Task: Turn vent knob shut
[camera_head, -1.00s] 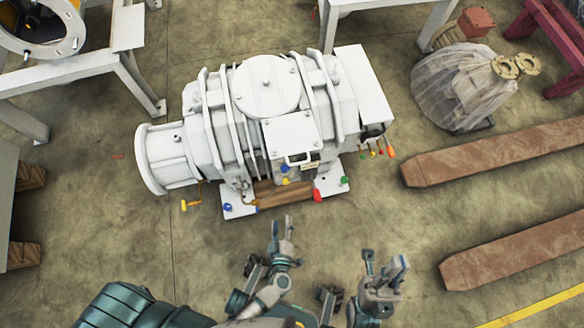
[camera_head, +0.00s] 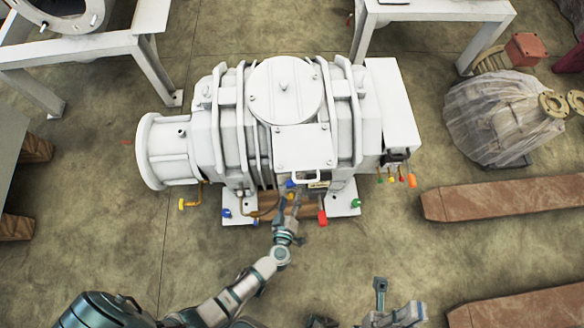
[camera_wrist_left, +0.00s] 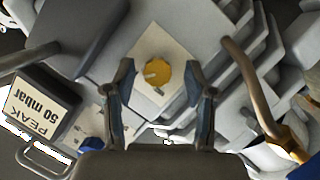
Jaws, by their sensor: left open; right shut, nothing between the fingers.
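A round yellow knob (camera_wrist_left: 158,73) sits on a pale square plate (camera_wrist_left: 178,45) in the left wrist view; no vent label can be read on it. A small grey piece crosses its face. My left gripper (camera_wrist_left: 160,82) is open, with one finger to each side of the knob, apparently apart from it. In the head view my left gripper (camera_head: 287,208) is at the front of the white vacuum pump (camera_head: 232,115), partly hiding the small knobs there. A blue knob (camera_head: 291,184) shows just behind it. My right gripper (camera_head: 396,305) is low at right, shut and empty, away from the pump.
A display box (camera_wrist_left: 42,103) reading "PEAK 50 mbar" and a metal handle (camera_wrist_left: 38,158) lie close to my left gripper. A brownish pipe (camera_wrist_left: 250,90) runs to its right. A red knob (camera_head: 322,217) and green knob (camera_head: 356,203) sit along the pump's front. Open floor lies before the pump.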

